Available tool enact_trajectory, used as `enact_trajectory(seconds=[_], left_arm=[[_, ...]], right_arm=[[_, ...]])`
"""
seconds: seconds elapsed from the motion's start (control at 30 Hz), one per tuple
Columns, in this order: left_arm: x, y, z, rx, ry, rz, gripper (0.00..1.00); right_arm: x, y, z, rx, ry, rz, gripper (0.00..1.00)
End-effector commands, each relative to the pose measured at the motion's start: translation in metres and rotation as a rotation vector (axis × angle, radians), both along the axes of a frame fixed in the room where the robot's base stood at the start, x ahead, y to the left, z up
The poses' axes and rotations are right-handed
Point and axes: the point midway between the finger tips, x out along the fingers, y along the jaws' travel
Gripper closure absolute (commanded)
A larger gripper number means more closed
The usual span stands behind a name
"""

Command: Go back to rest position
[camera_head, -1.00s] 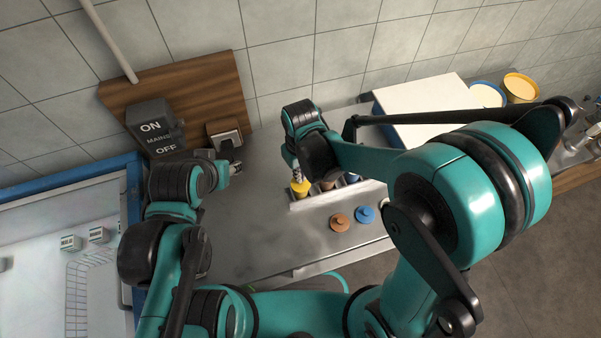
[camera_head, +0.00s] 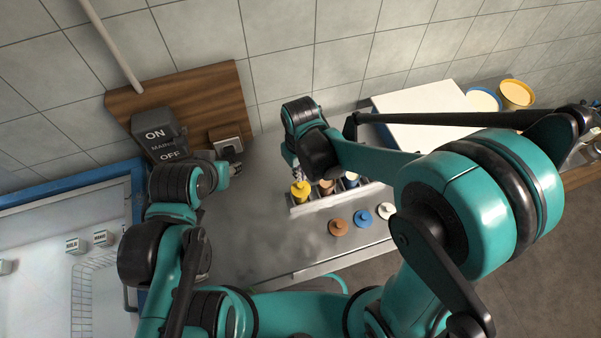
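My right gripper (camera_head: 297,172) is small in the view, pointing down just above a yellow-topped container (camera_head: 300,191) in a metal rack (camera_head: 315,206) on the counter. Its fingers are partly hidden by my wrist, and I cannot tell whether they touch the container or are open. My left gripper (camera_head: 236,169) is at the counter's back left, close below a wall socket (camera_head: 227,143). Its fingers are too small and dark to read. Both arms are bent over the counter (camera_head: 250,225).
Brown (camera_head: 338,227), blue (camera_head: 362,217) and white (camera_head: 386,211) lids lie in front of the rack. An ON/OFF mains switch (camera_head: 158,137) is on a wooden wall board (camera_head: 205,90). A white box (camera_head: 420,110) and a yellow tub (camera_head: 516,94) stand at right. A blue-framed cabinet (camera_head: 60,192) is at left.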

Motion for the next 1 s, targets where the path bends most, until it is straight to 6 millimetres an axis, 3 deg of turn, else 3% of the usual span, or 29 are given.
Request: enact_trajectory(seconds=[0.4,1.0], left_arm=[[0.000,0.000,0.021,0.000,0.000,0.000,0.60],[0.000,0.000,0.021,0.000,0.000,0.000,0.60]], right_arm=[[0.000,0.000,0.028,0.000,0.000,0.000,1.00],[0.000,0.000,0.029,0.000,0.000,0.000,1.00]])
